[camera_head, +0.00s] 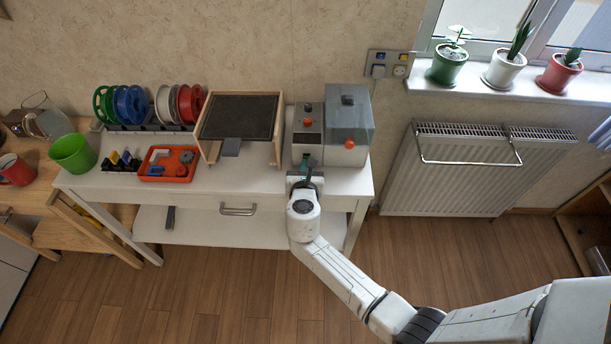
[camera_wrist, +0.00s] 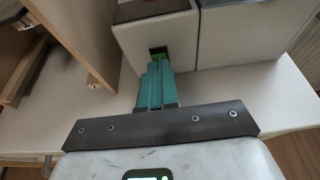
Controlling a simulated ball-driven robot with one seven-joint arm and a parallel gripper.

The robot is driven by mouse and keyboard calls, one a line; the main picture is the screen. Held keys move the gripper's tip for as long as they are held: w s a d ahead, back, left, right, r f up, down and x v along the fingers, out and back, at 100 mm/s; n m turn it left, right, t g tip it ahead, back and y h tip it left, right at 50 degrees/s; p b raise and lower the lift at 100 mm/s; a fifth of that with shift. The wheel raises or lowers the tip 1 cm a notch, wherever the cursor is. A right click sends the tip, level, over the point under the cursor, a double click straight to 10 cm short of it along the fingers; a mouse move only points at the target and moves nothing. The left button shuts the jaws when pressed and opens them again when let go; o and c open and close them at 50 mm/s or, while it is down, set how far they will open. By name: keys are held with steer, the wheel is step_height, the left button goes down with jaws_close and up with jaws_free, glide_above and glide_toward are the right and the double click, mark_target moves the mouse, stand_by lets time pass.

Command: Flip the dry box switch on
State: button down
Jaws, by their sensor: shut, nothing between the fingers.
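The dry box (camera_head: 348,120) stands at the right end of the white table, a pale box with a grey translucent cover and a control panel on its left part. In the wrist view its pale front (camera_wrist: 222,50) is close ahead. The switch (camera_wrist: 158,51) shows there as a dark recess with a bit of green, partly hidden by my fingertips. My gripper (camera_wrist: 156,68) has teal fingers, shut together and empty, with the tips at the switch; I cannot tell whether they touch it. In the head view my gripper (camera_head: 305,168) is in front of the panel, its tips hard to make out.
A wooden-framed box (camera_head: 277,130) with a dark top stands just left of the dry box. Further left are a red tray (camera_head: 167,178), several filament spools (camera_head: 131,104) and a green cup (camera_head: 73,153). A radiator (camera_head: 450,175) is to the right.

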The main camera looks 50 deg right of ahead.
steer(key=shift+w+d+r, duration=0.1)
steer(key=shift+d, duration=0.05)
steer(key=shift+w+d+r+p, duration=0.25)
steer(key=shift+d+r+p, duration=0.15)
steer(key=shift+r+p, duration=0.05)
steer(key=shift+f, duration=0.15)
steer(key=shift+a, duration=0.1)
steer(key=shift+r+p, duration=0.75)
steer(key=shift+r, duration=0.1)
steer(key=shift+f, duration=0.1)
